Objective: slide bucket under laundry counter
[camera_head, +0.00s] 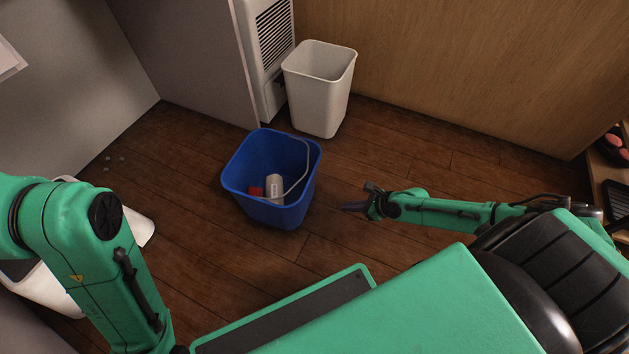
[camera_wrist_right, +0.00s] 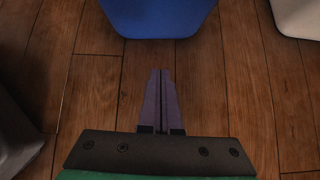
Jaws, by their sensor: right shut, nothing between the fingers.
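A blue bucket (camera_head: 268,213) stands upright on the wooden floor in the head view. It holds a white bottle and a red item, and its pale wire handle leans against the right inside. My right gripper (camera_head: 345,207) is just right of the bucket, apart from it, pointing at its side. In the right wrist view the bucket's lower wall (camera_wrist_right: 160,20) is ahead of the fingers (camera_wrist_right: 161,75), which are shut and empty with floor showing before the bucket. My left arm comes in at the left; its gripper is not in view. I cannot make out which surface is the laundry counter.
A white bin (camera_head: 318,100) stands behind the bucket, beside a white vented unit (camera_head: 272,45) and a grey panel (camera_head: 190,50). A white object (camera_head: 135,228) is at the left, partly behind my left arm.

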